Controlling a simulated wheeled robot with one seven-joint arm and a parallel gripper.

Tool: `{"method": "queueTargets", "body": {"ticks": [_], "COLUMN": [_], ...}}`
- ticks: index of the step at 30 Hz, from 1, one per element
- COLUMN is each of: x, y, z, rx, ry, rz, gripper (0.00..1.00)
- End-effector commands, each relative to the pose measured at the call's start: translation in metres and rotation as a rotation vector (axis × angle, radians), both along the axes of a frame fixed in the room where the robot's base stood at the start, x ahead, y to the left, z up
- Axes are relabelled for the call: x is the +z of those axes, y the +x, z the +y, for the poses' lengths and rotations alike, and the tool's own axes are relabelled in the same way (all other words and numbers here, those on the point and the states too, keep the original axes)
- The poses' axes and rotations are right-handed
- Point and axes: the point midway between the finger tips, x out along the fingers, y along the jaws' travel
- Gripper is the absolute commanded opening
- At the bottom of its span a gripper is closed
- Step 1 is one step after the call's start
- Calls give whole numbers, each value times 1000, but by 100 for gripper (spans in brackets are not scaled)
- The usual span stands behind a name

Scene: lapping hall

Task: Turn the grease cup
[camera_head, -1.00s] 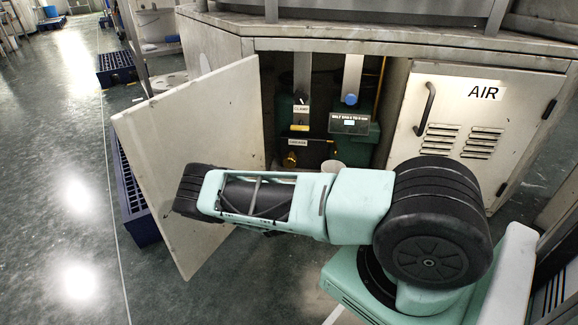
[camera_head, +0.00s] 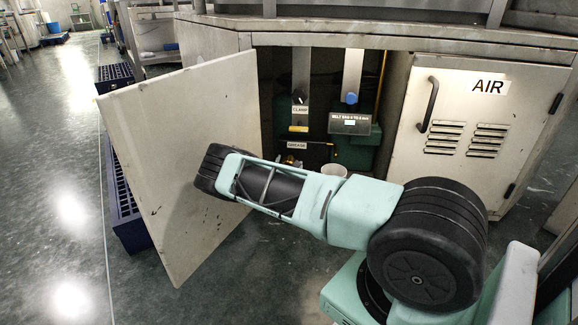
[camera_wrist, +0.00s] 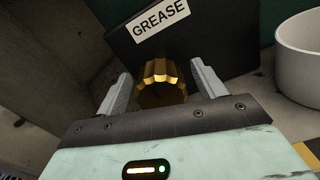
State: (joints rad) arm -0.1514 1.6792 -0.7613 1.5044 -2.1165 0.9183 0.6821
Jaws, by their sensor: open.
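The grease cup (camera_wrist: 160,76) is a brass, ribbed knob below a white GREASE label (camera_wrist: 161,19) on a dark block in the wrist view. My gripper (camera_wrist: 161,85) is open, with one grey finger on each side of the cup and a visible gap at each. In the head view my arm hides the gripper and most of the cup; the GREASE label (camera_head: 297,145) shows inside the open cabinet.
The open cabinet door (camera_head: 180,150) stands left of my arm. A white cup (camera_wrist: 300,60) is right of the grease cup. A CLAMP control (camera_head: 299,110) and a display box (camera_head: 350,123) sit above. The AIR door (camera_head: 476,130) is closed.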

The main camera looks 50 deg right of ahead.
Motion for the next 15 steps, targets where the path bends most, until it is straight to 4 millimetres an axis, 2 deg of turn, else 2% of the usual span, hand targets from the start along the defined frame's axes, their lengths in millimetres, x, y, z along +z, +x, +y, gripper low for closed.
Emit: {"method": "queueTargets", "body": {"ticks": [1,6,15], "x": [0,0,2], "y": [0,0,-1], "z": [0,0,0], "rx": [0,0,0], "ry": [0,0,14], "rz": [0,0,-18], "gripper": [69,24,25]}}
